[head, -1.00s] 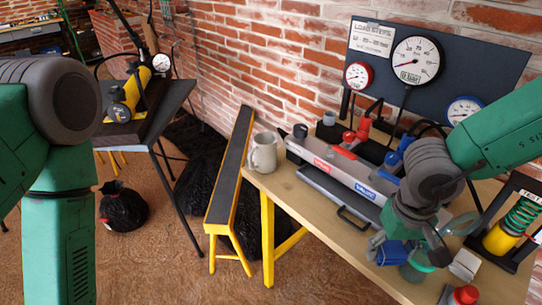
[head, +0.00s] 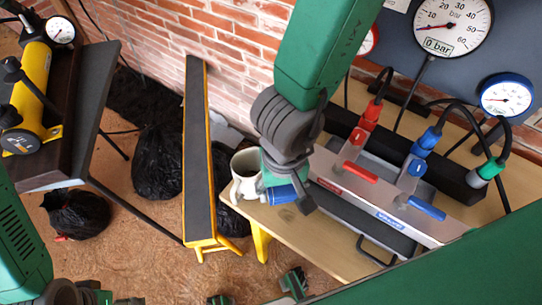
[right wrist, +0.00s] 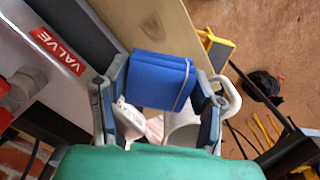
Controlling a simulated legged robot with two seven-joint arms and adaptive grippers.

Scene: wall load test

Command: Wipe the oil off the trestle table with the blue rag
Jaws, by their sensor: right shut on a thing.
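My right gripper (head: 288,192) is shut on the folded blue rag (head: 283,195) at the left end of the trestle table (head: 335,262). The right wrist view shows the rag (right wrist: 160,78) between the two fingers. The rag looks low over the wood; I cannot tell whether it touches. A faint darker patch (head: 289,214) shows on the wood beside the rag; I cannot tell whether it is oil.
A cream mug (head: 246,168) stands close to the left of my right gripper. A grey valve block (head: 440,224) with red and blue handles fills the table's back. Black bags (head: 76,214) lie on the floor.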

